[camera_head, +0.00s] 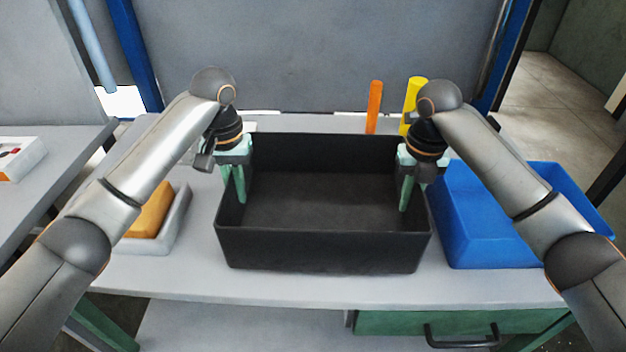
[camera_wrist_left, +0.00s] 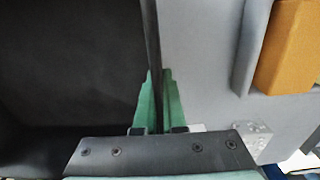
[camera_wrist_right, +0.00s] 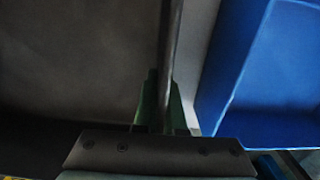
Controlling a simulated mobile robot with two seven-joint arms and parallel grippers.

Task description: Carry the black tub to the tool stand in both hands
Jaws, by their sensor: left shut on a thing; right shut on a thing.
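The black tub (camera_head: 322,250) is an open, empty box in the middle of the grey bench top in the head view. My left gripper (camera_head: 238,184) is shut on its left wall, with one green finger inside and the other outside. The left wrist view shows the wall (camera_wrist_left: 152,40) between the fingers (camera_wrist_left: 158,98). My right gripper (camera_head: 408,190) is shut on the right wall, which also shows between the fingers in the right wrist view (camera_wrist_right: 165,98). I cannot tell whether the tub's bottom touches the bench. I cannot make out the tool stand for sure.
A blue bin (camera_head: 480,225) stands close to the tub's right side. A grey tray (camera_head: 178,222) with an orange block (camera_head: 150,212) is at the left. An orange handle (camera_head: 374,105) and a yellow one (camera_head: 413,95) stand upright behind the tub. A green drawer (camera_head: 400,322) is below the bench.

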